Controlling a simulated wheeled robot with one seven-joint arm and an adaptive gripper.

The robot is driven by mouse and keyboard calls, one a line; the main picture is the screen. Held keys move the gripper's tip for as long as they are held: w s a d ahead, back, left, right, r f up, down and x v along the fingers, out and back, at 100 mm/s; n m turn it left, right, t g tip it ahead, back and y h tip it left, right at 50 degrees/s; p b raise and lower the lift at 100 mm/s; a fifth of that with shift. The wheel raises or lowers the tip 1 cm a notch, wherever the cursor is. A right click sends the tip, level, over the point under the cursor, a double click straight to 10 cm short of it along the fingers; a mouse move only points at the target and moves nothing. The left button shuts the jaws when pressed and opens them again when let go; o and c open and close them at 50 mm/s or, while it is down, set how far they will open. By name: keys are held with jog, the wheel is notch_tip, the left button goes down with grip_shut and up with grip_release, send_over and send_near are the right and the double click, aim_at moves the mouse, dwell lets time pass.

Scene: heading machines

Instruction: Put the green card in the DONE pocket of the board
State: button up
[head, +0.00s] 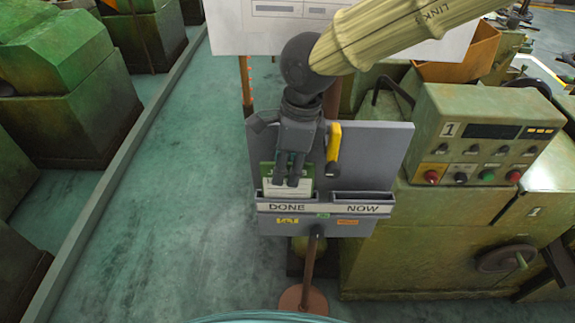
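The grey board (370,150) stands on a post, with two pockets along its lower edge. The left pocket is labelled DONE (287,208) and the right one NOW (362,209). The card (301,197), white with a green top part, is upright at the DONE pocket, its lower edge hidden by the pocket front. My gripper (292,182) points down in front of the card, just above the DONE label, and covers part of it. Whether its fingers hold the card or only overlap it cannot be told. The NOW pocket looks empty.
A green machine with a control panel (488,150) and a handwheel (506,257) stands close to the right of the board. A white sheet (232,28) is behind my arm. Open floor (185,225) lies to the left; more green machines (65,90) stand beyond it.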

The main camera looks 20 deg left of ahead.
jog(key=shift+r, duration=0.1)
jog(key=shift+w+r, duration=0.1)
jog(key=shift+r, duration=0.15)
notch_tip(320, 180, up, 12)
jog(key=d+b, duration=0.1)
jog(key=b, duration=0.2)
jog(key=shift+w+d+f, duration=0.15)
jog(key=shift+d+f, duration=0.1)
jog(key=shift+d, duration=0.1)
